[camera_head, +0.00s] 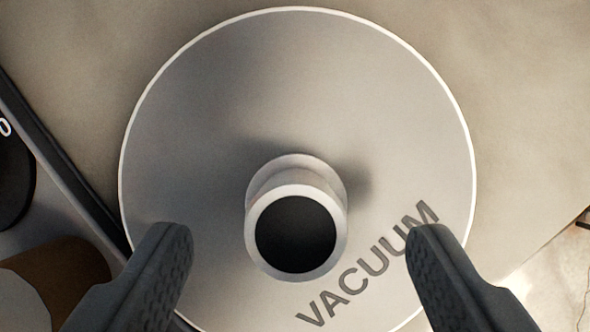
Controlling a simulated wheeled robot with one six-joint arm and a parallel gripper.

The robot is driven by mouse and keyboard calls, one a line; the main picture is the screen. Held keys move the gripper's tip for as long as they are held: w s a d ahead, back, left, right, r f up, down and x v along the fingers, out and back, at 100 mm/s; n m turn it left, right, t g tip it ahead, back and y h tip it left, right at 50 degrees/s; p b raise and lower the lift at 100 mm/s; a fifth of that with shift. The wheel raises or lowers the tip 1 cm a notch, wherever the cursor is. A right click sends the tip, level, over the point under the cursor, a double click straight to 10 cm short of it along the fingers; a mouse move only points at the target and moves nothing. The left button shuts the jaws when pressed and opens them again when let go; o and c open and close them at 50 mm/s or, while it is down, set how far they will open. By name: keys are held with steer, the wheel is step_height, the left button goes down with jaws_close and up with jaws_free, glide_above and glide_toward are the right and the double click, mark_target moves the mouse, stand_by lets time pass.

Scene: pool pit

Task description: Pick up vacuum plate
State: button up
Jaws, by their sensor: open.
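The vacuum plate (210,110) is a round pale grey disc with a bright rim and the word VACUUM printed at its lower right. A short hollow spout (298,178) with a dark opening stands up from its middle, pointing toward the camera. My gripper (298,245) is open, with one dark ridged finger on each side of the spout and a wide gap to both. The fingertips overlap the plate's lower part in the picture. I cannot tell whether they touch the plate. The plate's lower edge is partly hidden by the fingers and cut off by the frame.
The plate lies on a beige surface (530,90) that is clear around its top and right. A dark strip (62,165) runs along the left. Beyond it are a black round object (14,180) with partial lettering and a brown rounded object (65,272).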

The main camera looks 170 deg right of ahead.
mark_target(296, 256)
steer(key=x, duration=0.4)
steer(key=c, duration=1.2)
step_height(296, 256, up, 10)
